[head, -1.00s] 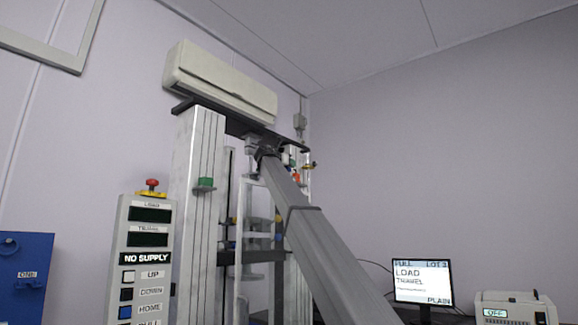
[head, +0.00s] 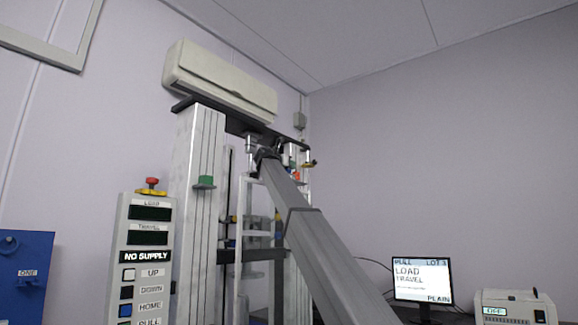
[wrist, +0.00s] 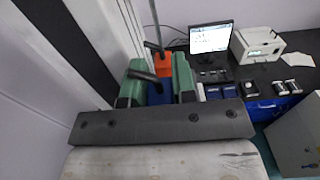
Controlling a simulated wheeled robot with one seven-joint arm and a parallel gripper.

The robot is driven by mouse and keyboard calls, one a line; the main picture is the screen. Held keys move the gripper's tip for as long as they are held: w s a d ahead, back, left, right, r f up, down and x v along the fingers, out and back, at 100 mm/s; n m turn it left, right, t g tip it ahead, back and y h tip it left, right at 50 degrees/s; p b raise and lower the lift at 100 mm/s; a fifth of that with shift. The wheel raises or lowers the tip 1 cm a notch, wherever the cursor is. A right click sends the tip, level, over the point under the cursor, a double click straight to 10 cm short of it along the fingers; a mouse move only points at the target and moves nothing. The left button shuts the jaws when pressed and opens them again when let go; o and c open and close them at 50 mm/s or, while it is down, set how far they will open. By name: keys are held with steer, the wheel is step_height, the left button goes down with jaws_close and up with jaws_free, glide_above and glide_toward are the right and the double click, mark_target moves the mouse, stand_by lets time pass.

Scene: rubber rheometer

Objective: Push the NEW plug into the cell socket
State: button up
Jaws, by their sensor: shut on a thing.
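My gripper (wrist: 158,76) shows in the wrist view with its two green-padded fingers closed around a small blue piece (wrist: 160,92), which looks like the plug. An orange block (wrist: 164,58) lies just beyond it, between the fingertips; I cannot tell whether it belongs to the plug or the socket. A black curved piece crosses in front of the left finger. In the head view my arm reaches up under the machine's dark crosshead (head: 240,124), and a small orange spot shows beside its end. The cell socket is not clearly visible, and I cannot tell whether plug and socket touch.
The machine's pale left column (head: 199,150) stands close left of my arm. A control panel (head: 146,262) reads NO SUPPLY. A monitor (head: 422,279) and a white box instrument (head: 515,308) stand at the right. An air conditioner (head: 220,82) hangs behind the crosshead.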

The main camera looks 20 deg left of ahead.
steer(key=shift+f, duration=0.4)
steer(key=o, duration=1)
steer(key=shift+r, duration=2.5)
